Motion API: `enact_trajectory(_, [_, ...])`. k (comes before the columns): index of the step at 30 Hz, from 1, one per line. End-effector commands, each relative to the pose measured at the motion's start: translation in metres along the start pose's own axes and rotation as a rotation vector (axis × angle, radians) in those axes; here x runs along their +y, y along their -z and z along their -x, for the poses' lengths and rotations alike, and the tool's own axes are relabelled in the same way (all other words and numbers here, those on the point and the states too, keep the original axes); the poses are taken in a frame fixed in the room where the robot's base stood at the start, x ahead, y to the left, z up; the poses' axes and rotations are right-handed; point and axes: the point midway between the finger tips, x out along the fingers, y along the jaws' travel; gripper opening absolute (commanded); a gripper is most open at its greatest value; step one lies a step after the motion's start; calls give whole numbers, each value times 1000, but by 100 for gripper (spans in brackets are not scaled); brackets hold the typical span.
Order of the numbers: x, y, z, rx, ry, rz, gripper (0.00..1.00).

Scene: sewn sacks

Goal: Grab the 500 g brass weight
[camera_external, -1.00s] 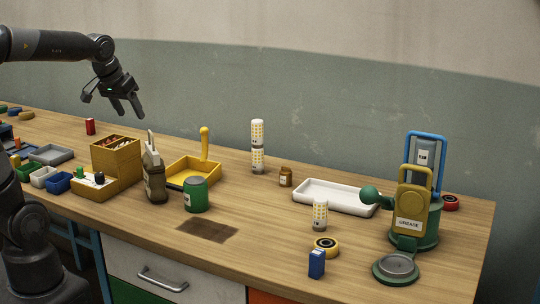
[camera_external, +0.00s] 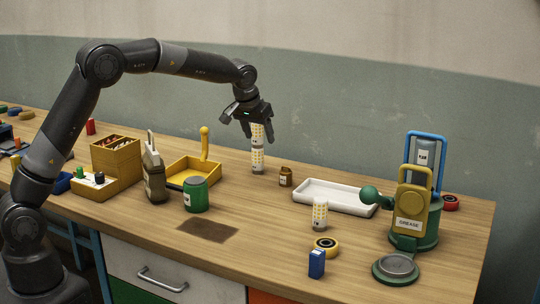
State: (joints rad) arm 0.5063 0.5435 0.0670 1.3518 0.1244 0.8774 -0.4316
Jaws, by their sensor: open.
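A small brown-gold piece with a narrower top and a pale label (camera_external: 285,177) stands upright on the table, right of the tall yellow-dotted white cylinder stack. It looks like the brass weight, but its label is too small to read. My gripper (camera_external: 249,133) is open, fingers pointing down, above and to the left of the piece in the picture. The gripper overlaps the upper part of the white cylinder stack (camera_external: 257,160); I cannot tell whether it touches it. Nothing is visibly held.
A white tray (camera_external: 336,208) lies right of the piece. A yellow scoop-like tray (camera_external: 180,182) and a green can (camera_external: 195,195) stand left. A shorter dotted cylinder (camera_external: 320,214) stands in front. A green press-like device (camera_external: 415,232) is at the right. Table before the piece is clear.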

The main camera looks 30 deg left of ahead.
Motion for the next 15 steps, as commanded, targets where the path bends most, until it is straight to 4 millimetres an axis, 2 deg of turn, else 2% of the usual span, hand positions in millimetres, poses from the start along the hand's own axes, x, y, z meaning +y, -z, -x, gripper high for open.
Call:
enact_trajectory(1, [14, 2, -15, -4, 1, -8, 62])
enact_trajectory(6, [40, 6, -42, -3, 3, -16, 62])
enact_trajectory(11, [48, 6, -53, -3, 4, -17, 62])
enact_trajectory(15, [47, 6, -70, -5, 5, -17, 62])
